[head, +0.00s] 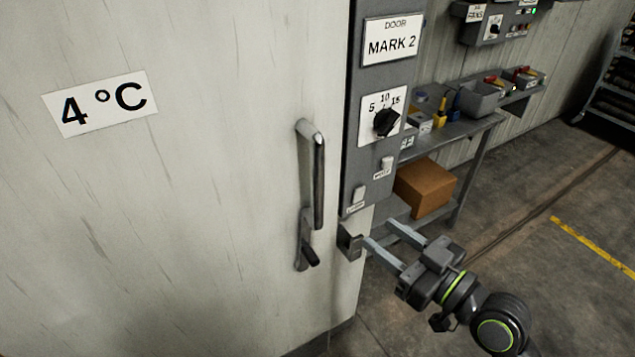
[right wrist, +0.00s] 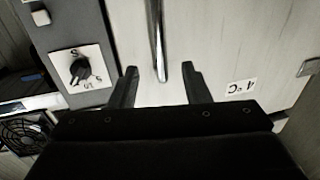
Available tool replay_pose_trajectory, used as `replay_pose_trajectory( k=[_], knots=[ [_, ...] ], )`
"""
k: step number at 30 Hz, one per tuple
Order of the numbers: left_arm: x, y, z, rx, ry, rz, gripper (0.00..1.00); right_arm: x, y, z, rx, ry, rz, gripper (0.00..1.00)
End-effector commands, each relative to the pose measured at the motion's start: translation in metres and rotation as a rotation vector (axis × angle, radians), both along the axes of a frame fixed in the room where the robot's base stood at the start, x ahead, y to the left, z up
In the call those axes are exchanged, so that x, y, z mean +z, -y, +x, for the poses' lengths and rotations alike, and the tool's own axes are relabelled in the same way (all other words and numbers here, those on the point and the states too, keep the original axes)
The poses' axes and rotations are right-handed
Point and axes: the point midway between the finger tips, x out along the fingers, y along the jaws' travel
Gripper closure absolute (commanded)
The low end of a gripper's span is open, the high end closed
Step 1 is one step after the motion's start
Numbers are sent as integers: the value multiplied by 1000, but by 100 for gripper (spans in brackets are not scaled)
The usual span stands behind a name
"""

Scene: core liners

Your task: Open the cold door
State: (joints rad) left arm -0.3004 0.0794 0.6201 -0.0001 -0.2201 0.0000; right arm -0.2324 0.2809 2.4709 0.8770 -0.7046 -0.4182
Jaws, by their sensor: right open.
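The white cold door (head: 200,210) carries a "4 °C" sign (head: 101,104) and appears shut. Its vertical metal bar handle (head: 319,180) is near the door's right edge, with a dark latch lever (head: 308,252) below it. My right gripper (head: 377,231) is open and empty, to the right of the handle and apart from it, its fingers pointing toward the door. In the right wrist view, the handle (right wrist: 157,40) shows upside down, its end lined up between the open fingertips (right wrist: 158,68). Whether the tips reach the handle's depth cannot be told there. My left gripper is out of view.
A grey control column (head: 375,190) marked "DOOR MARK 2" stands right beside the handle, with a black dial (head: 386,122) and switches. A dark catch block (head: 350,241) sits under it. Behind are a workbench (head: 465,127) and cardboard box (head: 425,187). Floor at right is clear.

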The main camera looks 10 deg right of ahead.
Motion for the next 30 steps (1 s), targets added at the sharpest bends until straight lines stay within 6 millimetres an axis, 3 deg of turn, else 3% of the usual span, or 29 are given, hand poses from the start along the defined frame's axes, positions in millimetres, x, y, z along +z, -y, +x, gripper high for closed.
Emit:
replay_pose_trajectory(
  k=[8, 30],
  knots=[
    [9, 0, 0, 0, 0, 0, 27, 2, -16, 26, 0, -1, 9, 57],
    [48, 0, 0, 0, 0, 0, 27, 1, -82, 134, 0, -3, 4, 57]
  ],
)
